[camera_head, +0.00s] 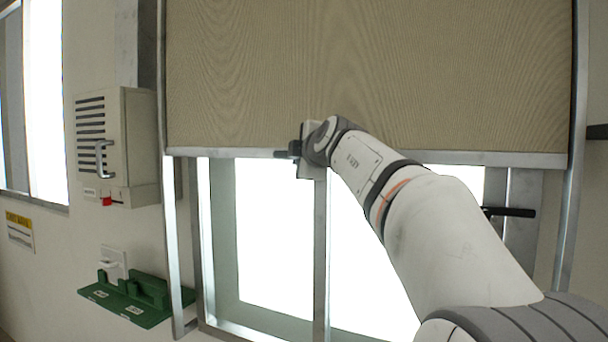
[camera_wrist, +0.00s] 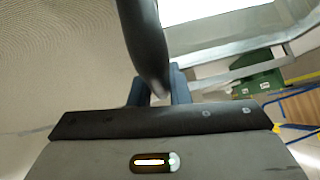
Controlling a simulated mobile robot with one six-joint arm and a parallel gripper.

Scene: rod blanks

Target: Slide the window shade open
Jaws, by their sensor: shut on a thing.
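The window shade (camera_head: 370,70) is a beige woven panel covering the upper part of the window, and its fabric also fills the left of the wrist view (camera_wrist: 60,60). A grey metal rail (camera_head: 230,153) runs along its lower edge. Below it the bright window (camera_head: 275,240) is uncovered. My gripper (camera_head: 297,150) is at this rail, left of its middle. In the wrist view its blue-grey fingers (camera_wrist: 158,92) are shut on a dark, rounded handle (camera_wrist: 145,40). My wrist hides part of the handle in the head view.
A beige vented box (camera_head: 115,140) with a handle and red switch is on the wall at left. A green holder (camera_head: 140,295) projects below it. A dark window lever (camera_head: 508,212) sticks out at right. Metal posts frame the shade on both sides.

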